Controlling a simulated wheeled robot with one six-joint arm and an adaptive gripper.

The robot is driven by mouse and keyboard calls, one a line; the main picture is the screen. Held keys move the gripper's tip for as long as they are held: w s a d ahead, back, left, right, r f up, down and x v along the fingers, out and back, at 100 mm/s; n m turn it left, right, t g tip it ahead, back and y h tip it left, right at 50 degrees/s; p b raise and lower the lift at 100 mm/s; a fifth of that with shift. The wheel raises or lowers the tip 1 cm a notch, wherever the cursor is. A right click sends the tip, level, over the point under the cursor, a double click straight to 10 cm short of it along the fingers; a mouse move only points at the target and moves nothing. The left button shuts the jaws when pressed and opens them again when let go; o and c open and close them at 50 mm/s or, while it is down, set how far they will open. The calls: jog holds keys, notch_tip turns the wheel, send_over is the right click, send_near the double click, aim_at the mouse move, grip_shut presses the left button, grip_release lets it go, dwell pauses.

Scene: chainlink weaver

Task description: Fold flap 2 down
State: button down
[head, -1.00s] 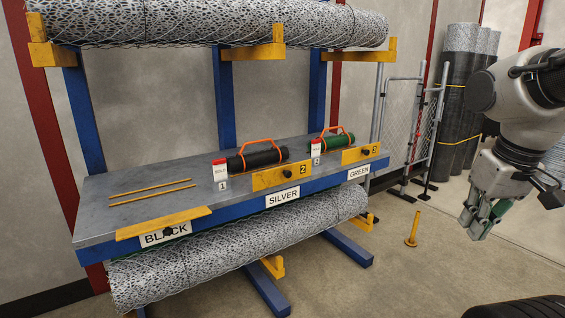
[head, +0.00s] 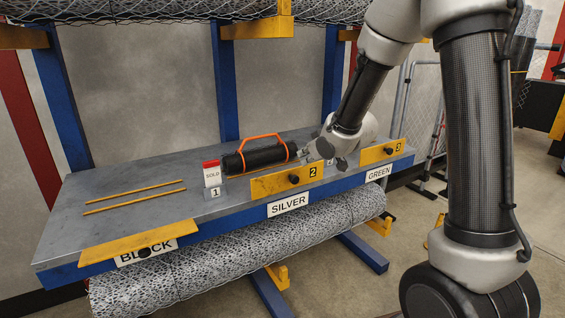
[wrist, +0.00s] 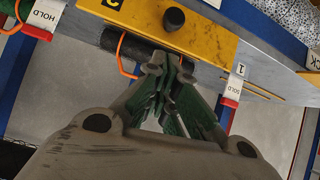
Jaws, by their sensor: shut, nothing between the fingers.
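Flap 2 (head: 270,186) is a yellow plate with a black knob and the number 2, standing upright at the front edge of the shelf, above the SILVER label. In the wrist view, flap 2 (wrist: 205,38) crosses the top with its knob. My gripper (head: 304,154) reaches down behind the flap's right part, partly hidden by my wrist. Its green-padded fingers (wrist: 170,73) are shut and empty, close to the flap. I cannot tell whether they touch it. A black roll with an orange handle (head: 258,157) lies behind the flap.
Flap 1 (head: 125,241) lies flat at the left, above the BLACK label. A SOLD sign (head: 212,174) stands left of the roll. Two yellow rods (head: 136,196) lie on the shelf (head: 95,181). A wire-mesh roll (head: 225,255) lies below.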

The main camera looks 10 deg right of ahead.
jog(key=w+a+r, duration=0.1)
jog(key=r, duration=0.1)
send_over(288, 170)
jog(key=shift+t, duration=0.4)
notch_tip(288, 170, down, 5)
jog(key=shift+w+d+f, duration=0.1)
jog(key=shift+s+d+f, duration=0.2)
jog(key=shift+s+f, duration=0.2)
jog(key=shift+f, duration=0.15)
jog(key=shift+s+d+f, duration=0.2)
jog(key=shift+s+f, duration=0.15)
jog(key=shift+f, duration=0.15)
jog(key=shift+s+d+f, duration=0.15)
jog(key=shift+s+f, duration=0.15)
jog(key=shift+s, duration=0.05)
jog(key=shift+y, duration=0.3)
